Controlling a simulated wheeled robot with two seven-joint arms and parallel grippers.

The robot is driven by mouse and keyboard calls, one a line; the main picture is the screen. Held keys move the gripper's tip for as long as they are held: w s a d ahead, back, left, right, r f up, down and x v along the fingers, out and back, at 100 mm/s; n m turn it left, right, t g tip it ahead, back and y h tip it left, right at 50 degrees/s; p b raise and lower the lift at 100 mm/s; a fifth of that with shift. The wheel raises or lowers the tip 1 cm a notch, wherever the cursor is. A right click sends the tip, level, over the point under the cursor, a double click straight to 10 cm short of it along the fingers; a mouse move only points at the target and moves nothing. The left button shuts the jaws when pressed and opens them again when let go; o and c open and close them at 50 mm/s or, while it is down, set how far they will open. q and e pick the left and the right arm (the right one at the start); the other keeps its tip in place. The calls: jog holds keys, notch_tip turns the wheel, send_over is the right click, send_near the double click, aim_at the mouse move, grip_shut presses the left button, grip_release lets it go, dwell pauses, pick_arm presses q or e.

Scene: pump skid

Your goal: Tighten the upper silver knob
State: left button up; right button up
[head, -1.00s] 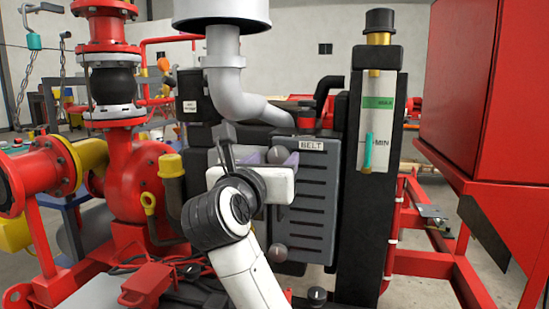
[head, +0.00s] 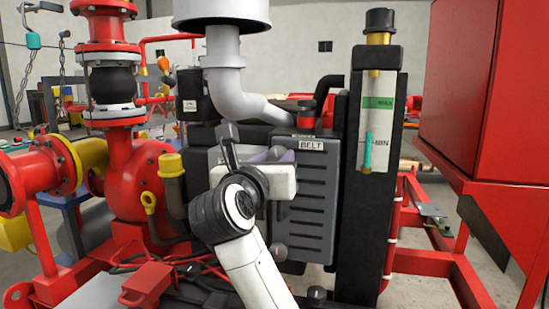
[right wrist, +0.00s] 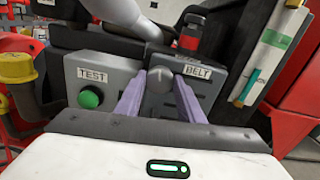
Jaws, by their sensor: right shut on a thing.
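The upper silver knob (right wrist: 159,86) is a round grey knob at the upper left of the grey BELT cover (head: 312,205). In the right wrist view it sits between the two lavender fingers of my right gripper (right wrist: 159,93), which are shut on it. In the head view the knob (head: 278,154) is partly hidden by the white gripper body and fingers. A lower silver knob (head: 278,252) shows at the cover's bottom left, clear of the gripper. My left gripper is not in view.
A TEST box with a green button (right wrist: 91,97) is left of the knob. A grey pipe (head: 232,85) bends down above the gripper. A black gauge column (head: 366,225) stands to the right, with a red cabinet (head: 490,95) beyond. Red pump piping (head: 135,170) is at left.

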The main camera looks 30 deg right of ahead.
jog(key=n+p, duration=0.3)
jog(key=p, duration=0.1)
jog(key=shift+r, duration=0.2)
jog(key=n+p, duration=0.4)
jog(key=p, duration=0.1)
jog(key=n+p, duration=0.2)
jog(key=shift+f+n+p, duration=0.15)
jog(key=shift+n+p, duration=0.15)
jog(key=shift+n, duration=0.5)
jog(key=n, duration=0.4)
jog(key=shift+w+a+f+n, duration=0.1)
jog(key=shift+f+n, duration=0.15)
jog(key=shift+n, duration=0.05)
jog(key=n, duration=1)
jog(key=shift+n, duration=0.4)
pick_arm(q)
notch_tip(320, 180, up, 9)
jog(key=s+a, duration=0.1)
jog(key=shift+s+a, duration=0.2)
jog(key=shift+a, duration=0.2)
pick_arm(e)
jog(key=n, duration=0.5)
jog(key=shift+f, duration=0.1)
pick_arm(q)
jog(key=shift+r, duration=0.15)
pick_arm(e)
jog(key=shift+n, duration=0.3)
